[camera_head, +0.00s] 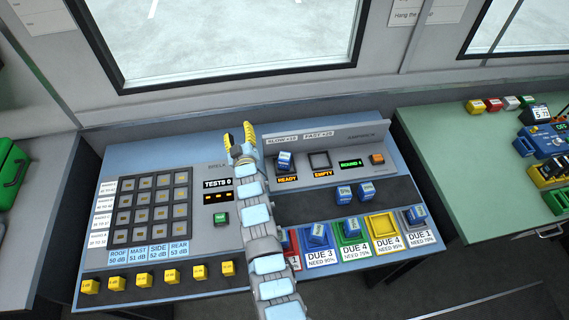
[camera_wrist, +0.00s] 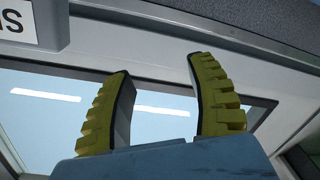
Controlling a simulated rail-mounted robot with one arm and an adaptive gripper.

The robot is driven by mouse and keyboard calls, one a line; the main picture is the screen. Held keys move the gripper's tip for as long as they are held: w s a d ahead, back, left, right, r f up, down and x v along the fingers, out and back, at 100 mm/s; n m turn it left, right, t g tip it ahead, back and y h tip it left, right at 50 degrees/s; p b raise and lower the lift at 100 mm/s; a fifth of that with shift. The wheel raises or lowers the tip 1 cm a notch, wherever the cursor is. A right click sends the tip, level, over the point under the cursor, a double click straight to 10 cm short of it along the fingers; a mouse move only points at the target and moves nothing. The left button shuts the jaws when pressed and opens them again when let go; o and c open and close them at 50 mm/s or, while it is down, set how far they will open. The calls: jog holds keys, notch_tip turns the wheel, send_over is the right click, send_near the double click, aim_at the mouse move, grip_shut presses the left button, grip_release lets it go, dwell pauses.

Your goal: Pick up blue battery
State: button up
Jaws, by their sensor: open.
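Several small blue batteries with white labels show in the head view. One battery (camera_head: 284,160) stands in the charger slot marked READY. Two more, a left one (camera_head: 343,193) and a right one (camera_head: 367,190), stand on the dark strip. Others sit in the blue tray (camera_head: 319,246), the green tray (camera_head: 355,241) and the grey tray (camera_head: 420,226) along the front. My gripper (camera_head: 240,137) is raised near the back edge of the desk, left of the READY slot, apart from every battery. The wrist view shows its yellow fingers (camera_wrist: 158,66) apart with nothing between them.
The slot marked EMPTY (camera_head: 319,160) and the yellow tray (camera_head: 383,225) hold nothing. A red tray is partly hidden behind my arm. A button grid (camera_head: 152,208) and several yellow blocks (camera_head: 144,280) lie left. An upright panel (camera_head: 325,136) backs the charger. A green table (camera_head: 455,180) stands right.

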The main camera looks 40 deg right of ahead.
jog(key=w+d+f+g+y+b, duration=0.1)
jog(key=w+d+g+y+b, duration=0.15)
jog(key=w+d+g, duration=0.4)
notch_tip(320, 180, up, 9)
jog(key=n+g+y+b, duration=0.6)
jog(key=n+g+b, duration=0.1)
jog(key=g, duration=0.2)
send_over(285, 156)
jog(key=shift+h, duration=0.25)
jog(key=f, duration=0.4)
jog(key=f+p, duration=0.1)
jog(key=f, duration=0.2)
jog(key=f+p, duration=0.1)
jog(key=f, duration=0.3)
jog(key=shift+s+d+f, duration=0.2)
jog(key=shift+d+f, duration=0.15)
jog(key=shift+d, duration=0.05)
jog(key=f, duration=0.1)
jog(key=f+p, duration=0.1)
jog(key=a+f, duration=0.1)
jog(key=f, duration=0.1)
jog(key=shift+w, duration=0.3)
jog(key=shift+d+f, duration=0.1)
jog(key=shift+f, duration=0.5)
grip_shut()
